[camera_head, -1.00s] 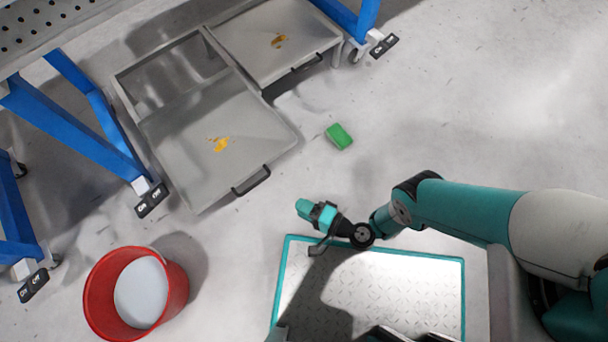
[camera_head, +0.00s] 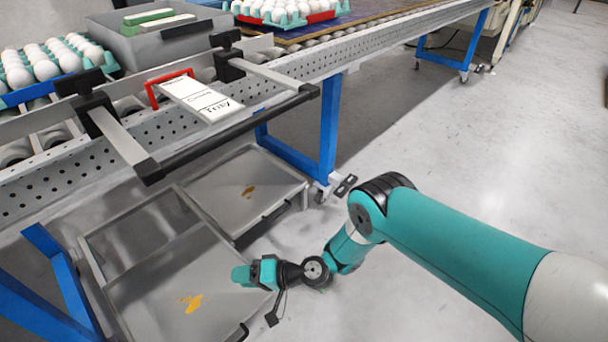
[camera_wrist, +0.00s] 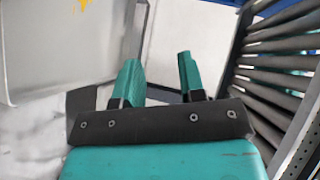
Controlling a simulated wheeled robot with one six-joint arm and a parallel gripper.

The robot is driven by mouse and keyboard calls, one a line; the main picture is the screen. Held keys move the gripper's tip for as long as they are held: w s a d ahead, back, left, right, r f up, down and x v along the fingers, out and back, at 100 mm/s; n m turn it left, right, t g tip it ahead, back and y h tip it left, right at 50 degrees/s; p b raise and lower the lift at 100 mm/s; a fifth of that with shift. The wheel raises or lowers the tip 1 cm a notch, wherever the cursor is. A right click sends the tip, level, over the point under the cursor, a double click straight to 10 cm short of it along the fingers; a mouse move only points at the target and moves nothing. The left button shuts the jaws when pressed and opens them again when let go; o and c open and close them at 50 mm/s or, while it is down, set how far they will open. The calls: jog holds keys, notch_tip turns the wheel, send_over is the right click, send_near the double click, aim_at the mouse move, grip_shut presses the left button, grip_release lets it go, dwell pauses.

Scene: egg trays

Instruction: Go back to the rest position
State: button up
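My gripper (camera_head: 243,275) hangs at the end of my teal and white arm, in the lower middle of the head view. There it overlaps the metal drip trays under the conveyor, and its height above them is hard to judge. In the wrist view, the two teal fingers of my gripper (camera_wrist: 158,72) stand apart with nothing between them, so it is open and empty. The arm is bent at the elbow and reaches in from the right.
The conveyor (camera_head: 180,128) with blue legs runs across the upper left. Egg trays (camera_head: 285,12) and a grey bin (camera_head: 160,45) stand on it. A near metal tray (camera_head: 160,265) and a far one (camera_head: 262,190) have yellow smears. Open floor lies right.

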jog(key=w+r+n+g+h, duration=0.1)
jog(key=w+r+n+h, duration=0.3)
jog(key=r, duration=1.1)
jog(key=d+r+n+h, duration=0.1)
jog(key=d+r, duration=0.3)
jog(key=r, duration=0.3)
jog(key=d+r, duration=0.4)
jog(key=r, duration=0.4)
jog(key=s+d+r+h, duration=0.3)
jog(key=s+d+r, duration=0.3)
jog(key=s+d, duration=0.45)
jog(key=s+d+r+h, duration=0.3)
jog(key=s+d+r, duration=0.4)
jog(key=s+d, duration=0.35)
notch_tip(320, 180, up, 27)
jog(key=w+p, duration=0.1)
jog(key=p, duration=2.7)
jog(key=shift+w+d+r, duration=0.15)
